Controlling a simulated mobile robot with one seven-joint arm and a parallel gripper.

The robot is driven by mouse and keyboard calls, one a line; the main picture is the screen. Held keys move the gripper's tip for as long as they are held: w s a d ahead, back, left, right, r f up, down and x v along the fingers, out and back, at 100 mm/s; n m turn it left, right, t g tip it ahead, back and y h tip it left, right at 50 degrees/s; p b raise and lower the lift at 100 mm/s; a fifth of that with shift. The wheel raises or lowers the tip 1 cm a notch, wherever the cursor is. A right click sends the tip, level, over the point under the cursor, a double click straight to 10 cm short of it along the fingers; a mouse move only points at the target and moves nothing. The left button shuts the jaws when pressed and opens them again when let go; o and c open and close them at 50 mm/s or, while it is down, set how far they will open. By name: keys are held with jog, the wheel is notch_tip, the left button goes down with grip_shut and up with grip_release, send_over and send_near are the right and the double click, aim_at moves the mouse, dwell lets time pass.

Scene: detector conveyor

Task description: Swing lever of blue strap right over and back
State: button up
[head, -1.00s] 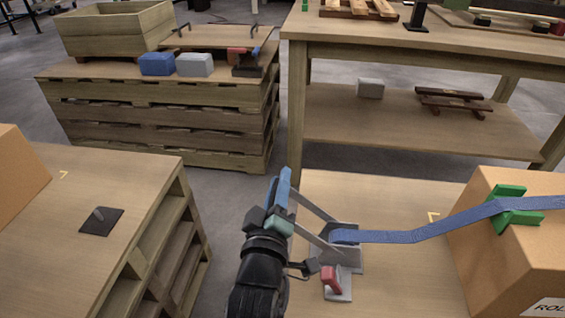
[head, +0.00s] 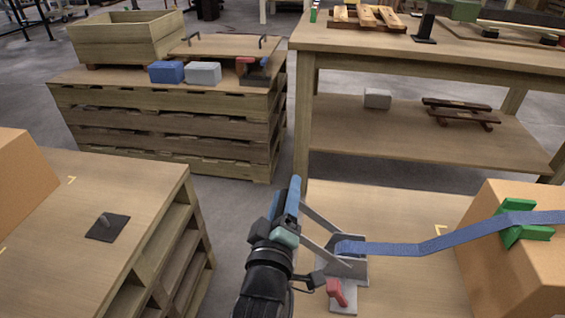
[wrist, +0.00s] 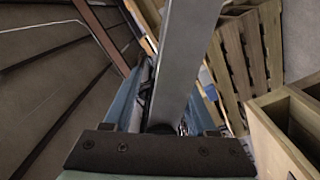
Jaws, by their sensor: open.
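The blue strap (head: 430,243) runs from the green corner piece (head: 522,222) on the cardboard box down left to a grey metal ratchet (head: 350,268) on the tabletop. The ratchet's lever shows as two grey bars (head: 320,217) reaching up and left from it to my gripper (head: 292,199). My gripper is at the lever's outer end, left of the ratchet, with its fingers open. In the wrist view a grey lever bar (wrist: 187,65) passes between the two blue fingers (wrist: 157,108). Whether they touch it cannot be told. A red tab (head: 336,291) sits in front of the ratchet.
The cardboard box (head: 500,275) stands right of the ratchet. Left, across a gap, a pallet-like stand (head: 150,205) carries another box and a dark plate (head: 107,228). Behind are a stacked pallet table (head: 170,125) and a workbench (head: 420,60).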

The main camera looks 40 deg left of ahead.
jog(key=p+v, duration=0.2)
jog(key=v, duration=1.1)
jog(key=shift+w+r+p, duration=0.1)
jog(key=shift+p, duration=0.45)
